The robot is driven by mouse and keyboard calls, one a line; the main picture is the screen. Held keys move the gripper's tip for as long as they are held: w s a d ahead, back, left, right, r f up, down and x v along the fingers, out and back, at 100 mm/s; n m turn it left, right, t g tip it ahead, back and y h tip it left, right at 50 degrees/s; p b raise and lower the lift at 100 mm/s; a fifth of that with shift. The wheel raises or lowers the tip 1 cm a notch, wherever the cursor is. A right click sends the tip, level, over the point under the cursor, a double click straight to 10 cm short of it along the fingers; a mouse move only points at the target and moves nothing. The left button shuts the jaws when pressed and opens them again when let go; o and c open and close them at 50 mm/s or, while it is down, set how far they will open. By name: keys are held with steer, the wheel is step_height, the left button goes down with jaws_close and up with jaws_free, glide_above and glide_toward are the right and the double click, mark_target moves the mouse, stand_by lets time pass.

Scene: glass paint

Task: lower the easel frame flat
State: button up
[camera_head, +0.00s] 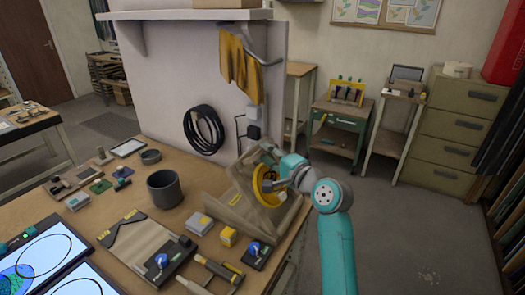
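The wooden easel frame (237,212) stands tilted up at the right end of the workbench, with its brown panel leaning. My teal and grey arm reaches in from the right. My gripper (270,184) is at the right side of the easel frame, by a yellow ring-shaped part (261,190). I cannot tell whether that ring belongs to the frame or whether the gripper touches it. The fingers are too small and partly hidden to show whether they are open or shut.
A wall panel (165,80) with a black cable coil (203,129) rises behind. Floor at right is clear.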

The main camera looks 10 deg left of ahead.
steer(key=shift+x, duration=1.45)
jaws_close()
